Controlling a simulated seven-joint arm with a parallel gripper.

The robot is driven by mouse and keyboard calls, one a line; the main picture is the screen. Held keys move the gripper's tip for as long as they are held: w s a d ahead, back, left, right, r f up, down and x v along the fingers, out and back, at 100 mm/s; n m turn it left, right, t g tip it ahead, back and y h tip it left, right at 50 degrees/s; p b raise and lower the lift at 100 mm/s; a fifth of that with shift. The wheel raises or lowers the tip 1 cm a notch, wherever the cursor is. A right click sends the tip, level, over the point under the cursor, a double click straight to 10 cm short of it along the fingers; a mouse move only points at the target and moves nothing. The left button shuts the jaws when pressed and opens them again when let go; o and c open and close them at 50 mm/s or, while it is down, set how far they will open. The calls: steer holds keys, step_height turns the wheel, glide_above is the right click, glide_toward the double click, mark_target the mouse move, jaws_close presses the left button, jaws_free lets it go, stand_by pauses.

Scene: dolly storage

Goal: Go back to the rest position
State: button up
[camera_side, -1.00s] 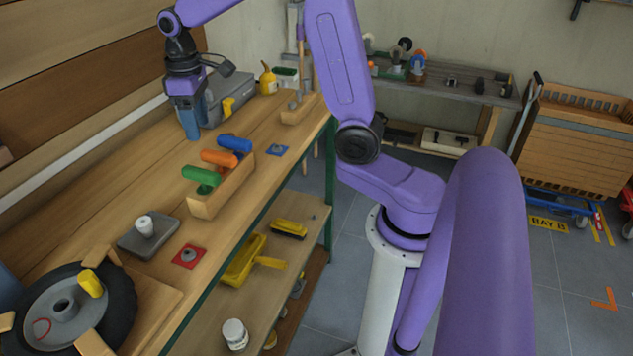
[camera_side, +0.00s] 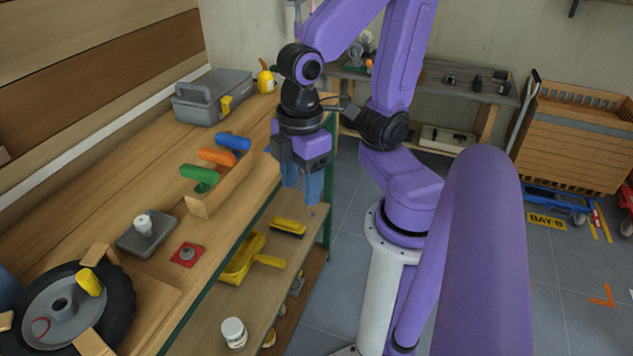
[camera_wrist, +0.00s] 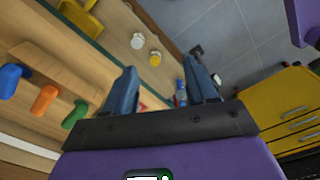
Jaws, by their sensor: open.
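My gripper (camera_side: 302,188) hangs with its blue fingers pointing down, off the right edge of the workbench (camera_side: 240,200) and above the lower shelf. In the wrist view its two blue fingers (camera_wrist: 163,88) stand apart with nothing between them, so it is open and empty. In the side view the arm is folded in near my base.
On the bench are a wooden holder (camera_side: 222,190) with blue, orange and green handles, a grey toolbox (camera_side: 205,100), a red square (camera_side: 187,255) and a wheel (camera_side: 115,305). A yellow dustpan (camera_side: 240,262) and brush (camera_side: 289,227) lie on the lower shelf.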

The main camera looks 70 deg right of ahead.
steer(key=s, duration=0.2)
steer(key=shift+s+d+f+n, duration=0.3)
steer(key=shift+d+n, duration=0.1)
stand_by(1.2)
